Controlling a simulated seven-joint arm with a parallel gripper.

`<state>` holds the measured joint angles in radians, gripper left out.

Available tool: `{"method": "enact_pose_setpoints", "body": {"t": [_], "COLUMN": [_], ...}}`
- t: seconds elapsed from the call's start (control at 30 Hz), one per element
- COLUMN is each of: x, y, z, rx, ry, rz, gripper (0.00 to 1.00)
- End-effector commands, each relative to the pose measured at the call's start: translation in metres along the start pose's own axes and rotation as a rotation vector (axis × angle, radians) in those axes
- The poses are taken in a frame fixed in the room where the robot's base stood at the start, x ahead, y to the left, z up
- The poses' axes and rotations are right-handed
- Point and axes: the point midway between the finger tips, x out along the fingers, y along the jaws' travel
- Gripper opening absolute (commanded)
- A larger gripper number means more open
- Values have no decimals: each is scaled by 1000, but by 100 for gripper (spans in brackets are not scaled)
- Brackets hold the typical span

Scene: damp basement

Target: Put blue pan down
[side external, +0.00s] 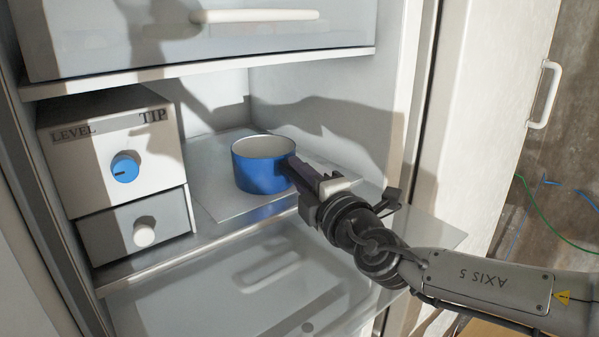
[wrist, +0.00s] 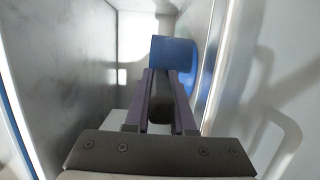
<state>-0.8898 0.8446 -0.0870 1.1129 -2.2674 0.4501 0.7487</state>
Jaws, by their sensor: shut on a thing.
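The blue pan (side external: 258,172) is upright inside the fridge-like cabinet, over a flat grey plate (side external: 212,192) on the shelf. Its inside is pale and looks empty. I cannot tell whether its base touches the plate. My gripper (side external: 300,172) reaches in from the right and is shut on the pan's dark handle. In the wrist view, the blue pan (wrist: 174,52) is straight ahead, and the two fingers of my gripper (wrist: 161,78) close on the dark handle between them. The far side of the pan is hidden there.
A white box marked LEVEL and TIP (side external: 108,150), with a blue knob (side external: 125,167), stands left of the plate. A drawer with a white knob (side external: 144,232) is below it. A shelf edge (side external: 200,73) is above. The open door (side external: 490,110) stands at right.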

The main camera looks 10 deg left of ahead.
Motion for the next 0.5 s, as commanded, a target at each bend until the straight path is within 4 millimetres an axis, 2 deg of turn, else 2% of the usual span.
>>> {"method": "enact_pose_setpoints", "body": {"t": [0.03,0.17,0.5], "x": [0,0,0], "y": [0,0,2], "z": [0,0,0], "rx": [1,0,0], "ry": [0,0,0], "rz": [0,-1,0], "gripper": [28,51,52]}}
